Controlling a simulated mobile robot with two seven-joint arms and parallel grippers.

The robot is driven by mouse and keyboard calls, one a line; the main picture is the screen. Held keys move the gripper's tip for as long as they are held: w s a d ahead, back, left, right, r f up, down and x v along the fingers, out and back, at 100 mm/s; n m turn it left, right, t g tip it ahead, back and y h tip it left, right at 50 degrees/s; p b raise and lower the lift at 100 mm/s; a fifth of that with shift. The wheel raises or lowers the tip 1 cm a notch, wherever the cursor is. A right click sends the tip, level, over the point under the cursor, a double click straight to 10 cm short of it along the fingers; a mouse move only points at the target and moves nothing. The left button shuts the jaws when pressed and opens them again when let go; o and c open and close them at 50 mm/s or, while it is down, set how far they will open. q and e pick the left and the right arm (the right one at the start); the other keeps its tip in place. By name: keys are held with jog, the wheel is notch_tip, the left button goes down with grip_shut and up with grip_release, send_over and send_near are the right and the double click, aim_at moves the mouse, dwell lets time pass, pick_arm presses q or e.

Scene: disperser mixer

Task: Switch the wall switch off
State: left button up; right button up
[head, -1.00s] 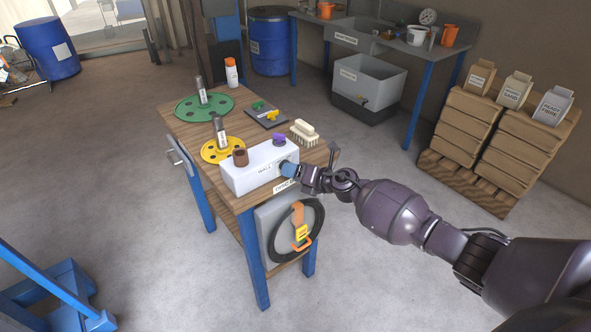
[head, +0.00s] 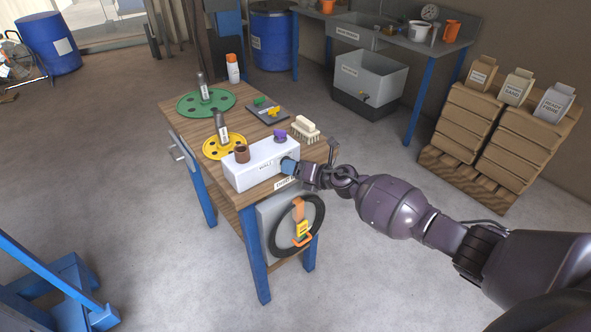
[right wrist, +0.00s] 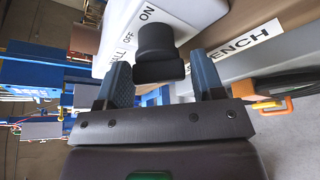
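A white switch box (head: 262,163) sits on the front edge of the wooden bench. In the right wrist view its white face (right wrist: 175,15) carries the words OFF, ON and part of WALL. A dark round knob (right wrist: 158,52) stands out from that face; I cannot tell which word it points to. My right gripper (right wrist: 163,82) is open, with one blue finger on each side of the knob and narrow gaps visible. In the head view my right gripper (head: 289,167) is at the box's front face and hides the knob. My left gripper is not in view.
On the bench (head: 185,124) are a brown cup-like knob (head: 242,153) and a purple knob (head: 280,136) on the box, a yellow disc (head: 210,152), a green disc (head: 188,106) and a brush (head: 305,130). A black cable coil (head: 273,240) hangs below the front edge.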

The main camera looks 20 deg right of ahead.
jog(key=p+v, duration=0.2)
jog(key=v, duration=0.9)
jog(key=shift+w, duration=0.1)
